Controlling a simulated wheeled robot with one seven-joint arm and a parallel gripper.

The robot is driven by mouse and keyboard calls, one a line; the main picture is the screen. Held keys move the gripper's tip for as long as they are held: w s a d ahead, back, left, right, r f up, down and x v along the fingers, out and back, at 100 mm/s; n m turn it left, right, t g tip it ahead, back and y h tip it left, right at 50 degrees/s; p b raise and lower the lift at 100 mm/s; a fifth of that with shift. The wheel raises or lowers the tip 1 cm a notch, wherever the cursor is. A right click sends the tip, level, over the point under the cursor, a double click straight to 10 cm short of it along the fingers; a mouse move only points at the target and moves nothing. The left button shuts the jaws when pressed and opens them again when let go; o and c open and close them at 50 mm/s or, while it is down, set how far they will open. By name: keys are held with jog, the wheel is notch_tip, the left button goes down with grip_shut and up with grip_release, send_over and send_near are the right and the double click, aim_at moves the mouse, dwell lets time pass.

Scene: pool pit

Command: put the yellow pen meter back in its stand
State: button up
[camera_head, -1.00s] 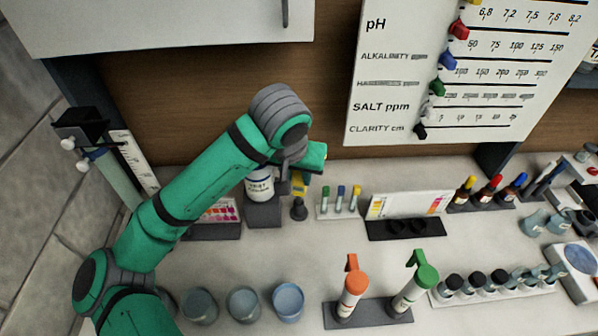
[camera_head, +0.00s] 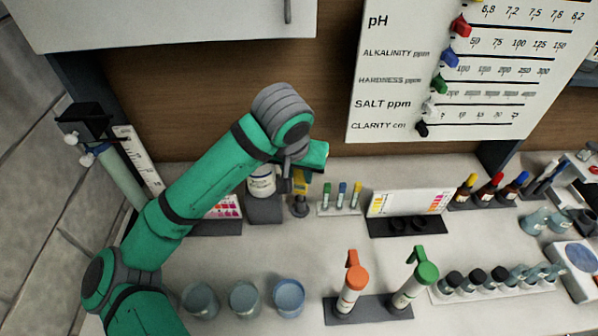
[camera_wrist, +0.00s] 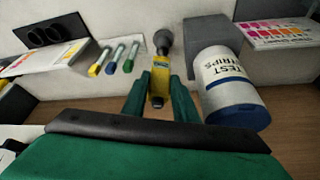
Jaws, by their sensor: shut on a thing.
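The yellow pen meter (camera_head: 301,183) is upright between my gripper's fingers, in front of the backboard. In the wrist view the yellow pen meter (camera_wrist: 160,84) is gripped between both green fingertips of my gripper (camera_wrist: 160,92). Its stand, a small dark round holder (camera_head: 300,209), is directly below it on the counter. The stand also shows in the wrist view (camera_wrist: 163,38), where the pen's lower end meets it. I cannot tell how deep the pen sits in it. My wrist hides part of the pen's top in the head view.
A test strips bottle (camera_wrist: 228,80) on a grey block stands close beside the pen. On the other side is a small rack (camera_head: 338,209) with three coloured vials. Glass cups (camera_head: 244,300) and orange and green-capped tubes stand nearer the front. The counter between is clear.

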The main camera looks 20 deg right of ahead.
jog(key=shift+w+f, duration=0.2)
jog(key=shift+f, duration=0.95)
jog(key=shift+s+d, duration=0.1)
jog(key=shift+d, duration=0.05)
jog(key=shift+a, duration=0.2)
jog(key=shift+a, duration=0.1)
jog(key=o, duration=1.1)
jog(key=shift+o, duration=0.2)
